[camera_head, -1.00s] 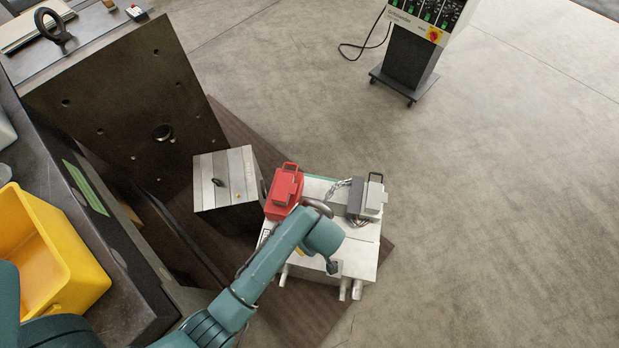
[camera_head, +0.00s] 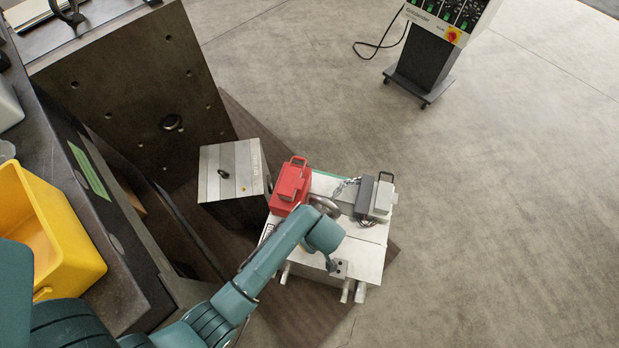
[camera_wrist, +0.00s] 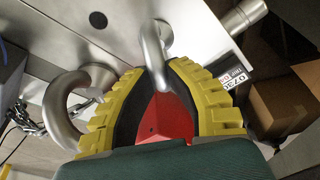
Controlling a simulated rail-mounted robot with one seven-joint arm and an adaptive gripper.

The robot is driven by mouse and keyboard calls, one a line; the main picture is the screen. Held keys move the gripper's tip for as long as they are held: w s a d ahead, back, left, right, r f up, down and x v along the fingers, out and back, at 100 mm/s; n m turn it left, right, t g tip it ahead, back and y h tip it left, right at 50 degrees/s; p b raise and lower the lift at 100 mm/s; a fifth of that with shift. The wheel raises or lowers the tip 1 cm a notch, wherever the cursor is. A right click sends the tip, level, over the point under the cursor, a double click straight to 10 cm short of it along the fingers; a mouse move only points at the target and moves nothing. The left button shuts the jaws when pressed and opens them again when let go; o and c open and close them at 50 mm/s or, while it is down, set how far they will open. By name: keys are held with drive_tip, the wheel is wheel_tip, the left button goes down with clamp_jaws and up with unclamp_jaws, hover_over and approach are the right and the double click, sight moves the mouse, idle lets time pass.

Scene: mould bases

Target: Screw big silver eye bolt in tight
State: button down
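The big silver eye bolt (camera_wrist: 75,95) shows in the wrist view as a thick metal ring over the white metal block (camera_wrist: 92,45). In the head view, the ring of the eye bolt (camera_head: 325,205) shows beside my arm on top of the white block (camera_head: 368,252). My fingers are mostly hidden under my arm there. The bolt's thread is hidden.
A red box (camera_head: 290,186) and a grey connector box (camera_head: 382,196) sit on the block near the ring. A smaller steel block (camera_head: 230,165) with a small dark eye stands left. A large dark plate (camera_head: 130,80) and yellow bin (camera_head: 60,225) are farther left.

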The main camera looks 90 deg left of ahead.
idle(0.3)
drive_tip(key=shift+d+r+m+p, duration=0.1)
drive_tip(key=shift+r+m+p, duration=0.2)
drive_tip(key=shift+m+p, duration=0.5)
drive_tip(key=m+p, duration=0.2)
drive_tip(key=shift+s+m+t, duration=0.1)
drive_tip(key=shift+m+t, duration=0.2)
drive_tip(key=shift+t, duration=0.1)
drive_tip(key=m+p, duration=0.1)
drive_tip(key=m, duration=0.2)
drive_tip(key=shift+f+t+y+p, duration=0.1)
drive_tip(key=shift+t+y+p, duration=0.2)
drive_tip(key=shift+t, duration=0.1)
drive_tip(key=shift+f+m, duration=0.35)
drive_tip(key=shift+m, duration=0.55)
drive_tip(key=m+t+p, duration=0.1)
drive_tip(key=m, duration=0.2)
drive_tip(key=shift+s+r+p, duration=0.1)
drive_tip(key=shift+p, duration=0.3)
drive_tip(key=m+t+h, duration=0.1)
drive_tip(key=m, duration=0.5)
drive_tip(key=shift+p, duration=0.4)
